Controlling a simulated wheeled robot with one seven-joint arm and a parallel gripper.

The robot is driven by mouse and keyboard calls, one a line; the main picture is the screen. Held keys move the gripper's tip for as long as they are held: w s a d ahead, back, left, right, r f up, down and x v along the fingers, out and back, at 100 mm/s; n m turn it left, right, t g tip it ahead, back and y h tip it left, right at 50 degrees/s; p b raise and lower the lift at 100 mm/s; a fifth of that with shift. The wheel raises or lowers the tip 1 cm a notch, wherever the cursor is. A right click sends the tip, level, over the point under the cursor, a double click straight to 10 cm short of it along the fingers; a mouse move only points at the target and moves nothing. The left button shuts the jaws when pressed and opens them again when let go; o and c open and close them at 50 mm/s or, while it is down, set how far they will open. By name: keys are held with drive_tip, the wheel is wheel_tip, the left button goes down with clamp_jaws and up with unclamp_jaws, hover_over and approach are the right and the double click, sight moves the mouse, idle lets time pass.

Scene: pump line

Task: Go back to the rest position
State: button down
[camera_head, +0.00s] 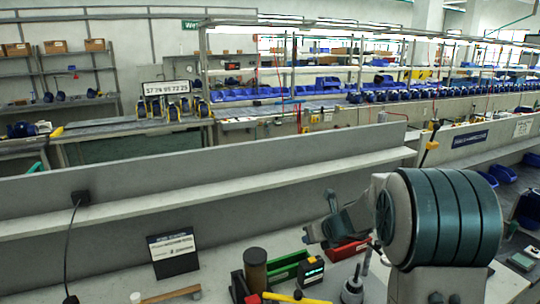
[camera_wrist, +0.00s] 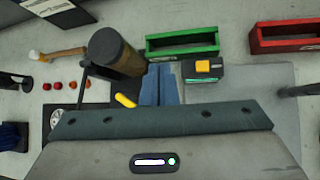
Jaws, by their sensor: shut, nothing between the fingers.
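My gripper (camera_wrist: 161,84) shows in the wrist view with its two blue-grey fingers together and nothing between them. In the head view my arm is bent at the right over the bench, and the fingertips are hard to make out there.
A green bin (camera_head: 285,267) and a red bin (camera_head: 348,250) stand on the bench (camera_head: 225,265). The dark cylinder (camera_head: 256,268) and the small device (camera_head: 311,270) are beside the green bin. A black sign (camera_head: 173,254) stands at the left. A long grey partition (camera_head: 200,165) runs behind.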

drive_tip(key=s+a+r+n+g, duration=0.1)
drive_tip(key=s+r+n, duration=0.2)
drive_tip(key=s+n, duration=0.55)
drive_tip(key=s+a+r+n+g, duration=0.15)
drive_tip(key=s+r+n, duration=0.25)
drive_tip(key=s+n, duration=0.45)
drive_tip(key=s+d+n+h, duration=0.2)
drive_tip(key=s+n, duration=0.5)
drive_tip(key=s, duration=0.1)
drive_tip(key=s+d+n+g+h, duration=0.1)
drive_tip(key=s+d+n+h, duration=0.2)
drive_tip(key=s+n, duration=0.5)
drive_tip(key=shift+s+f, duration=0.15)
drive_tip(key=shift+f, duration=0.1)
drive_tip(key=shift+a, duration=0.1)
